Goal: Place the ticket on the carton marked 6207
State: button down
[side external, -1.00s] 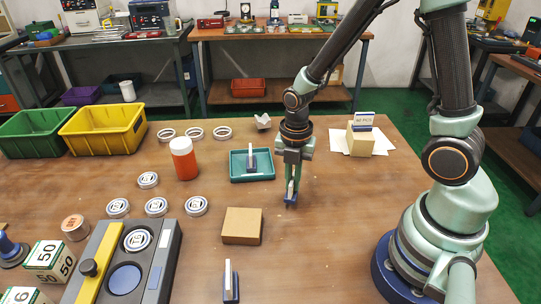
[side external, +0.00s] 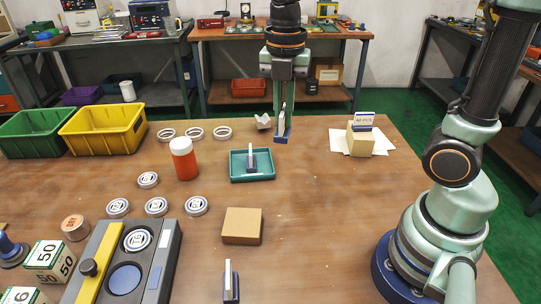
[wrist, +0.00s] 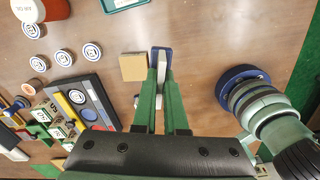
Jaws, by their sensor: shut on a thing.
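My gripper (side external: 283,104) is shut on a ticket, a white upright card on a blue foot (side external: 282,136), held in the air. The held ticket also shows between the fingers in the wrist view (wrist: 162,58). A plain brown carton (side external: 241,226) lies on the table, front centre; it also shows in the wrist view (wrist: 133,67). A tan carton (side external: 361,143) at the back right has another ticket (side external: 363,121) on it. Similar tickets stand in the teal tray (side external: 251,178) and at the front edge (side external: 231,283). I cannot read 6207 on any carton.
An orange bottle (side external: 185,160), several bearing rings (side external: 156,207) and yellow and green bins (side external: 103,130) are also left. The table right of the brown carton is clear.

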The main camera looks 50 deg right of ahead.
jog(key=w+a+r+n, duration=0.2)
jog(key=a+n, duration=0.1)
jog(key=a, duration=0.8)
send_over(242, 222)
notch_tip(242, 222, down, 15)
jog(key=shift+f, duration=2.3)
jog(key=shift+f, duration=0.1)
jog(key=c, duration=1)
grip_release()
